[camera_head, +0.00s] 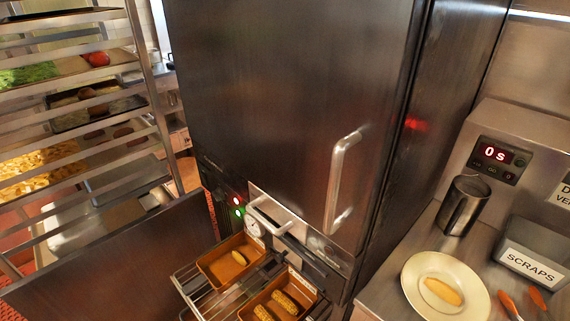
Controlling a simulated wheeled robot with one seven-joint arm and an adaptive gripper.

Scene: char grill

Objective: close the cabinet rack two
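The tall dark metal cabinet (290,100) fills the middle of the view, and its upper door with a long vertical handle (338,185) is shut. Below it, a wire rack (196,291) sticks out of the lower compartment. An orange-brown tray (206,268) with one yellow corn piece (239,258) sits on it, and a second tray (246,312) holds corn cobs (285,302). A dark panel (110,275), apparently the lower door, stands open at the left. Which rack is number two cannot be told. My gripper is not in view.
A tall shelf rack (150,80) with food trays stands at the left. At the right, a counter holds a plate (418,292) with food, a metal cup (463,206), a scraps bin (535,262), orange-handled utensils (510,304) and a display reading 0s (496,154).

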